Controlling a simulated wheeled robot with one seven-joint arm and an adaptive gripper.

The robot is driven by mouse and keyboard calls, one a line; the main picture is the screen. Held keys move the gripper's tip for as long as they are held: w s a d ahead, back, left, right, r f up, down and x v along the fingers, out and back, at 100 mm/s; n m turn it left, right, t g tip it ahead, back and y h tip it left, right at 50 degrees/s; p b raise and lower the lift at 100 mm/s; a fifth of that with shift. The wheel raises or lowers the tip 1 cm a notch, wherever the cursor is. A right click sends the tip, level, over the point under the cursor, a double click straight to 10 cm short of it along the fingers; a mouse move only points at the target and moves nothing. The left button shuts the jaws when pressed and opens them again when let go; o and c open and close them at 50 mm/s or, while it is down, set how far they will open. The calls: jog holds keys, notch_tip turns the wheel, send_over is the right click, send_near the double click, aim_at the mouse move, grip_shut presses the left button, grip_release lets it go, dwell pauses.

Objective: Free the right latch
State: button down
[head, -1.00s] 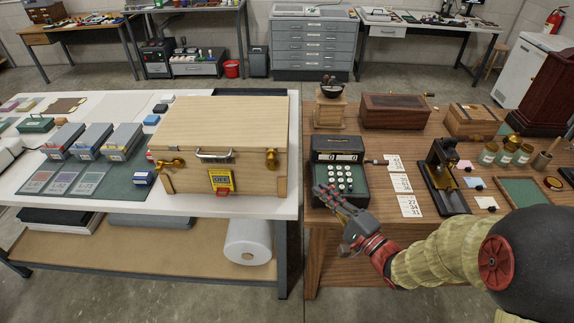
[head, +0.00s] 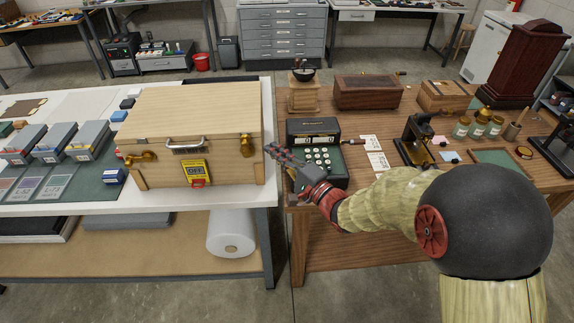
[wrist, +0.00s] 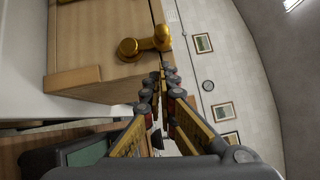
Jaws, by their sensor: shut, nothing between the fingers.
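The wooden case (head: 195,125) stands closed on the white table, with a handle (head: 187,145) on its front. The right brass latch (head: 247,146) is at the right end of the front face. It also shows large at the top of the wrist view (wrist: 145,43). The left brass latch (head: 141,158) is near the front left. My gripper (head: 270,150) is shut and empty, just right of the right latch and apart from it in the head view. In the wrist view its fingertips (wrist: 166,75) point toward the case's edge beside the latch.
A yellow and red tag marked OFF (head: 195,172) hangs on the case front. A gap separates the two tables. Grey boxes (head: 88,140) stand left of the case.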

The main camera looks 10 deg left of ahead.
jog(key=shift+s+a+r+b, duration=0.15)
jog(key=shift+s+a+b, duration=0.05)
jog(key=shift+a, duration=0.6)
jog(key=shift+s+a+r+b, duration=0.15)
jog(key=shift+s+a, duration=0.05)
jog(key=shift+a, duration=0.6)
jog(key=shift+r, duration=0.1)
jog(key=shift+a+r+n+h+p, duration=0.1)
jog(key=shift+n+h+p, duration=0.2)
jog(key=shift+p, duration=0.4)
